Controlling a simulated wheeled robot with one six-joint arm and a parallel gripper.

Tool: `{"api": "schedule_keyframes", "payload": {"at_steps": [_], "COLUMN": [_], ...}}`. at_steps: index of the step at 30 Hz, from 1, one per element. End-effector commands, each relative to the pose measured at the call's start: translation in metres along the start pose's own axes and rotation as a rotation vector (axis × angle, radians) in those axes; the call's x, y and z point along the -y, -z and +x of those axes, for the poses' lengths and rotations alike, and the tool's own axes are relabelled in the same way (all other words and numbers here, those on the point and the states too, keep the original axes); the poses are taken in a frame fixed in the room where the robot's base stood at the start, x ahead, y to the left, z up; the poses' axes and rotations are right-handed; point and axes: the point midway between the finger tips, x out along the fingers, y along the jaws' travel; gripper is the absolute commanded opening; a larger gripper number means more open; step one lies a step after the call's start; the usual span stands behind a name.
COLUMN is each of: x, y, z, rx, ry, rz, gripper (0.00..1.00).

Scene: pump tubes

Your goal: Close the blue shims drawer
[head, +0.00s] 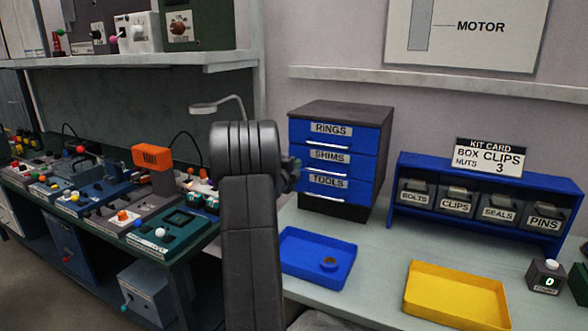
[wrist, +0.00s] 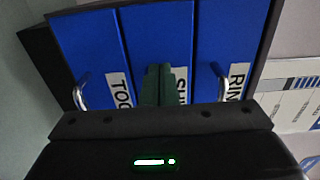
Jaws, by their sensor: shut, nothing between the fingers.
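The blue shims drawer (head: 350,164) is the middle of three blue drawers in a dark-topped cabinet (head: 345,108). Its front looks about level with the drawers above and below; I see no clear gap. In the wrist view the shims drawer (wrist: 182,30) shows turned sideways, its label and handle partly covered by my gripper (wrist: 165,72). My gripper is shut and empty, with its fingertips right at the drawer's front. I cannot tell whether they touch it. In the head view my arm hides most of the gripper, left of the cabinet.
The rings drawer (head: 340,131) is above and the tools drawer (head: 332,188) below, both with metal handles. A blue tray (head: 300,273) and a yellow tray (head: 455,285) lie on the bench in front. A blue bin rack (head: 480,176) stands to the right.

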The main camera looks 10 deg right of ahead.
Motion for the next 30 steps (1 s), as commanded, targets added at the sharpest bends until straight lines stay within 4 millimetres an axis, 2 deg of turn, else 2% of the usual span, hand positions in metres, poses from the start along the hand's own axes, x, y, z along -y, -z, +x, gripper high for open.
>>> {"api": "schedule_keyframes", "payload": {"at_steps": [15, 21, 30], "x": [-0.003, -0.003, -0.002], "y": [-0.001, -0.001, -0.001], "z": [-0.086, -0.1, -0.1], "rx": [0.002, 0.001, 0.0], "ry": [-0.003, -0.004, -0.004], "rz": [0.0, 0.0, 0.0], "gripper": [0.0, 0.0, 0.0]}}
